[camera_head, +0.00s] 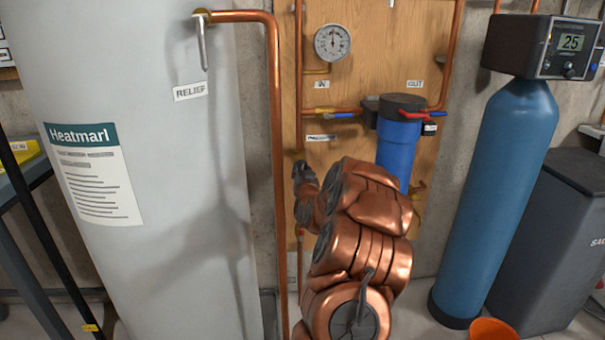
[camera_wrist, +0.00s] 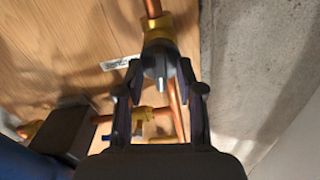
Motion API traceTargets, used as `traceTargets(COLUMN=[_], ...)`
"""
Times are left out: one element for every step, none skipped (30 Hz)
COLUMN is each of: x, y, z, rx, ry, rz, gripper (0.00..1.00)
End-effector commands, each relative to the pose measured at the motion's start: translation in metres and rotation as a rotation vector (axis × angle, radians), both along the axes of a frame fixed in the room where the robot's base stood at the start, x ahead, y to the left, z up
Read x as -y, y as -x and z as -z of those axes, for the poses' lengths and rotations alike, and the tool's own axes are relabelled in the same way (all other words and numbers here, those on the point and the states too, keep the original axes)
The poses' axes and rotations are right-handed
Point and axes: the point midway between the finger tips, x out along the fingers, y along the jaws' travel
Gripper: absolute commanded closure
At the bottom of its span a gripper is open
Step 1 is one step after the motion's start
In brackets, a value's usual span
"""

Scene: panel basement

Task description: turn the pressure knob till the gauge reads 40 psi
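The round white gauge (camera_head: 332,42) is on the wooden board at upper middle. Its needle points about straight up, but the numbers are too small to read. In the wrist view, a dark grey knob (camera_wrist: 159,62) with a pale stem sits below a brass fitting (camera_wrist: 158,26) on the copper pipe. My gripper (camera_wrist: 163,88) is open, one finger on each side of the knob's stem. Whether either finger touches the knob cannot be told. In the head view my gripper (camera_head: 303,172) is at the pipe on the board's left side, and my arm hides much of the area below.
A grey-white tank (camera_head: 150,250) with a copper relief pipe (camera_head: 276,150) stands close on the left. A blue filter (camera_head: 398,150) with a red-handled valve (camera_head: 410,115) is to the right. A blue cylinder (camera_head: 505,160) stands farther right, its controller (camera_head: 571,42) showing 25.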

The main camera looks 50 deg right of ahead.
Motion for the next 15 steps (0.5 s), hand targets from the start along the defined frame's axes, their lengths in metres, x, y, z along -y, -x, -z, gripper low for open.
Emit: traceTargets(x=[0.0001,0.0001,0.0,0.0,0.0,0.0,0.0,0.0,0.0,0.0,0.0,0.0,0.0,0.0,0.0], y=[-0.0002,-0.0002,-0.0001,-0.0001,-0.0001,-0.0001,-0.0002,-0.0001,-0.0001,-0.0001,0.0,0.0,0.0,0.0,0.0], z=[-0.0001,-0.0001,-0.0001,-0.0002,-0.0002,-0.0003,-0.0003,-0.0003,-0.0003,-0.0003,-0.0003,-0.0003,-0.0003,-0.0004,-0.0004], rx=[0.0,0.0,0.0,0.0,0.0,0.001,0.0,0.0,0.0,0.001,0.001,0.001,0.001,0.001,0.001], ry=[0.0,0.0,0.0,0.0,0.0,0.001,0.0,0.0,0.0,0.001,0.001,0.001,0.001,0.001,0.001], rz=[0.0,0.0,0.0,0.0,0.0,0.0,0.0,0.0,0.0,0.0,0.0,0.0,0.0,0.0,0.0], gripper=[0.62,0.62,0.62,0.62,0.62,0.62,0.66,0.69,0.73,0.76,0.79,0.83,0.86,0.9,0.94])
